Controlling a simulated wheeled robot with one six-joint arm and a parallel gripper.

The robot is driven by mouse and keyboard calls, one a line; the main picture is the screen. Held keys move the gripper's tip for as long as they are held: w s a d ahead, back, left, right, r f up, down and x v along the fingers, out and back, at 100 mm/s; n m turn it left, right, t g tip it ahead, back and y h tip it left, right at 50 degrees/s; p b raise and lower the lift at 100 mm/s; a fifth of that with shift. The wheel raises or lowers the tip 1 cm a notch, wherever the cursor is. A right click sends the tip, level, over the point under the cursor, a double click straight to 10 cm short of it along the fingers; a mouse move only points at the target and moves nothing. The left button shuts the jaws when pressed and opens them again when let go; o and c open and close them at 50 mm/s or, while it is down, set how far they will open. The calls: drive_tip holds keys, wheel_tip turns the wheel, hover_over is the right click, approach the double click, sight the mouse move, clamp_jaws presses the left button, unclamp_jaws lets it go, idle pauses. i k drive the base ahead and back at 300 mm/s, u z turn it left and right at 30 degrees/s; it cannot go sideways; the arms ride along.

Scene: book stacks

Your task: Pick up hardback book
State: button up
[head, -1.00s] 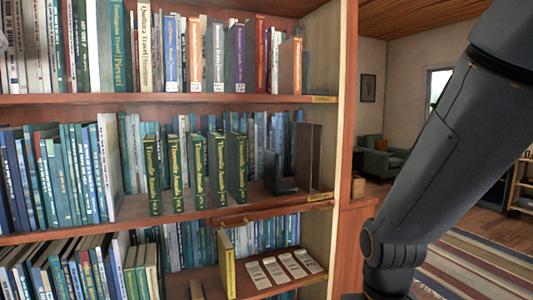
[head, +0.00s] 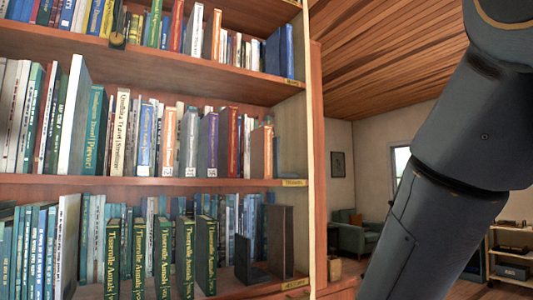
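Many hardback books stand upright on a wooden bookcase in the head view; I cannot tell which one the task means. My arm crosses the right side. My gripper is out of view.
The middle shelf board (head: 150,181) and the bookcase's right side panel (head: 317,160) bound the books. Beyond on the right lie an open room with a green armchair (head: 357,235) and a shelf unit (head: 510,255).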

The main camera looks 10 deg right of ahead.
sight(228, 148)
drive_tip(key=u, duration=0.05)
drive_tip(key=k, duration=0.5)
drive_tip(key=u, duration=1.25)
drive_tip(key=i, duration=1.05)
drive_tip(key=z, duration=1.6)
